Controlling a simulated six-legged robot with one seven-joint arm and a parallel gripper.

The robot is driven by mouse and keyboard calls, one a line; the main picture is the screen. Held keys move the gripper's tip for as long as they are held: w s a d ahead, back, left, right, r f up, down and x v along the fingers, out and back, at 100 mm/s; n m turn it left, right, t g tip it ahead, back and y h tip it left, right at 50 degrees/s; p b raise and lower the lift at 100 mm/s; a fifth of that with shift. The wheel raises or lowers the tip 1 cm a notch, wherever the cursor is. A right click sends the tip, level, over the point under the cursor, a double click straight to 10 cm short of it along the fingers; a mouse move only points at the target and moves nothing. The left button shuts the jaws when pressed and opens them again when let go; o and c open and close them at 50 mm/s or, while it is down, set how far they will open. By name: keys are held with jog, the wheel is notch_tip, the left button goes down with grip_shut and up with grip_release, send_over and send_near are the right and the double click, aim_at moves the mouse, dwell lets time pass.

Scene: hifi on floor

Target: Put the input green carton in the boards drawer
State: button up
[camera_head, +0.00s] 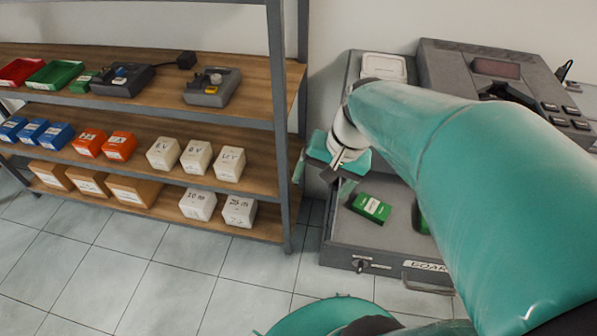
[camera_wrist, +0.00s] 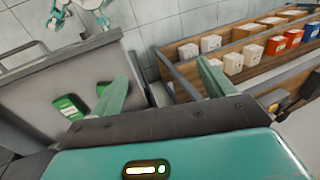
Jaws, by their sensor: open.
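The boards drawer (camera_head: 345,250) is pulled open; its front label is partly hidden by my arm. A green carton (camera_head: 371,208) with a white label lies flat on the drawer floor. A second green carton (camera_head: 423,224) lies to its right, mostly hidden by my arm. I cannot read which is the input carton. My gripper (camera_wrist: 164,88) is open, with nothing seen between its two green fingers. In the head view it is above the drawer's back left corner, apart from the cartons.
A shelf rack (camera_head: 290,130) stands left of the drawer, its post close to my gripper. It bears a red tray (camera_head: 20,72), a green tray (camera_head: 55,74), a small green box (camera_head: 83,83), dark devices and blue, orange, white and brown boxes.

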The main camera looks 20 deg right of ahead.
jog(key=s+a+r+n+t+h, duration=0.2)
jog(key=s+a+r+n+t, duration=0.1)
jog(key=a+r+n, duration=0.3)
jog(key=shift+s+r+n+t+h, duration=0.35)
jog(key=shift+s+n, duration=0.15)
jog(key=shift+s, duration=0.25)
